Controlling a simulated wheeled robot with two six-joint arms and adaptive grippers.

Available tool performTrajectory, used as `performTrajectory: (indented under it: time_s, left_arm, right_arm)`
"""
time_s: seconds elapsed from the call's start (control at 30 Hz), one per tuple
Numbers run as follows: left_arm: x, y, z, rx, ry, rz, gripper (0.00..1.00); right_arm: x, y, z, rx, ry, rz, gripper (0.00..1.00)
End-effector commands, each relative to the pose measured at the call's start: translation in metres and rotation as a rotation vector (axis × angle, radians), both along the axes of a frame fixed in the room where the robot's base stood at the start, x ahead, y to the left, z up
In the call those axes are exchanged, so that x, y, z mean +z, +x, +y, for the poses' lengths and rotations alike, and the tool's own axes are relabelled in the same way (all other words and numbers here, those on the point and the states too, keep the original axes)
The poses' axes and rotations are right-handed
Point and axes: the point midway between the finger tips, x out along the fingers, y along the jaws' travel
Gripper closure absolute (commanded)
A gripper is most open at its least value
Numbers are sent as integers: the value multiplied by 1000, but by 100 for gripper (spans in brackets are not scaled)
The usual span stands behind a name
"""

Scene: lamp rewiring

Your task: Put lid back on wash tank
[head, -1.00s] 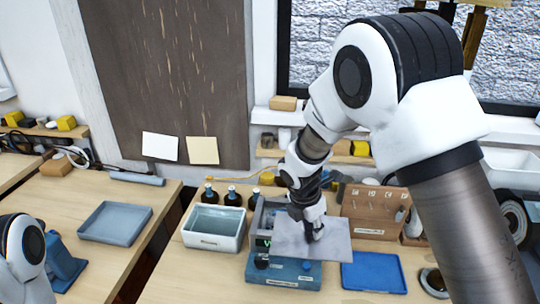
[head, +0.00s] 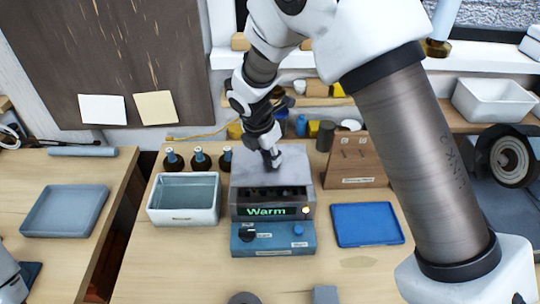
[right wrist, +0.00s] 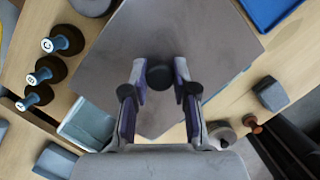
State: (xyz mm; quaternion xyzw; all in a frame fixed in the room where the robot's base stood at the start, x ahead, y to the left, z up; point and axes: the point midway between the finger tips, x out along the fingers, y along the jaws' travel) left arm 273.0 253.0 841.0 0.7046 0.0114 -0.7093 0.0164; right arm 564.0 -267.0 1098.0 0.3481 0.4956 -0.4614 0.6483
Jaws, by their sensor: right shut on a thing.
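The lid (head: 292,164) is a flat grey plate with a dark round knob (right wrist: 159,76). My right gripper (head: 271,162) is shut on the knob, with a finger on each side in the wrist view (right wrist: 160,82). The wash tank (head: 240,212) is the grey box with a lit green "Warm" display above the blue control box. The lid is over the rear of the tank's top, and a dark strip of the opening shows in front of it. I cannot tell whether the lid touches the rim. My left gripper is out of view.
A white bin of liquid (head: 184,215) stands left of the tank, with several dark bottles (head: 200,160) behind it. A blue tray (head: 367,224) and a wooden rack (head: 354,162) are on the right. A grey-blue tray (head: 65,211) lies on the left table.

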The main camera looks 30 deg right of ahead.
Motion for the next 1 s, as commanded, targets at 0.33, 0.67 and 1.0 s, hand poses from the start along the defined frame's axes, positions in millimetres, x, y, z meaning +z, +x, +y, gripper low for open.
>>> performTrajectory:
  time_s: [0.33, 0.67, 1.0]
  left_arm:
    - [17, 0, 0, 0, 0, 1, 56]
    - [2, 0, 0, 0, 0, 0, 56]
    - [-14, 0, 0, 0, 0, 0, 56]
  right_arm:
    - [8, 0, 0, -3, -2, 2, 100]
    - [-14, 0, 1, -4, -5, 4, 100]
    - [-37, 0, 1, -4, -4, 3, 100]
